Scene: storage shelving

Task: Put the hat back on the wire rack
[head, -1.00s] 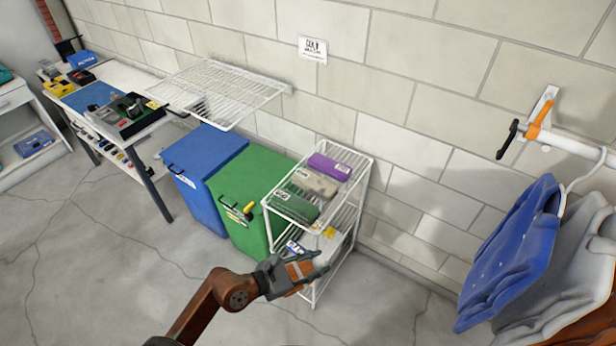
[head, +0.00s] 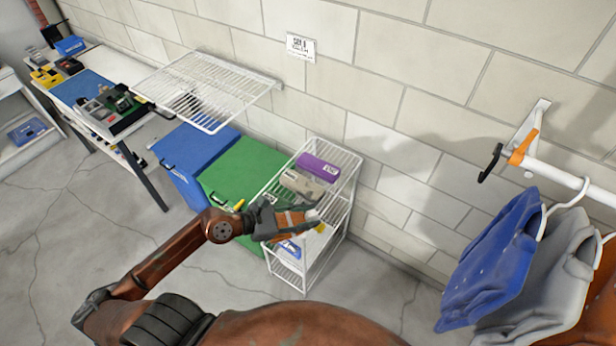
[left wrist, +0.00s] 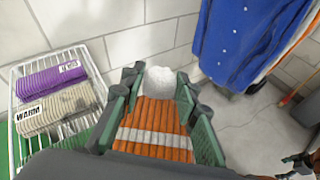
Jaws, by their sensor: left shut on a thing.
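An orange knit hat with a white stripe and white pom-pom (left wrist: 158,135) is held between the green-grey fingers of my left gripper (left wrist: 160,120). In the head view, the left gripper (head: 285,222) is shut on the hat (head: 292,217), in front of the top of the small white wire rack (head: 350,180). I cannot tell whether the hat touches the rack. The gripper hides part of the rack's top. A purple hat (head: 318,168) and a beige hat (head: 301,185) lie on the top. A dark part at the wrist view's lower right may be my right gripper; its jaws are unclear.
A green bin (head: 245,165) and a blue bin (head: 195,150) stand left of the rack. A wire shelf (head: 210,90) is on the wall above them. Blue and grey garments (head: 490,255) hang from a rail (head: 570,178) at the right.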

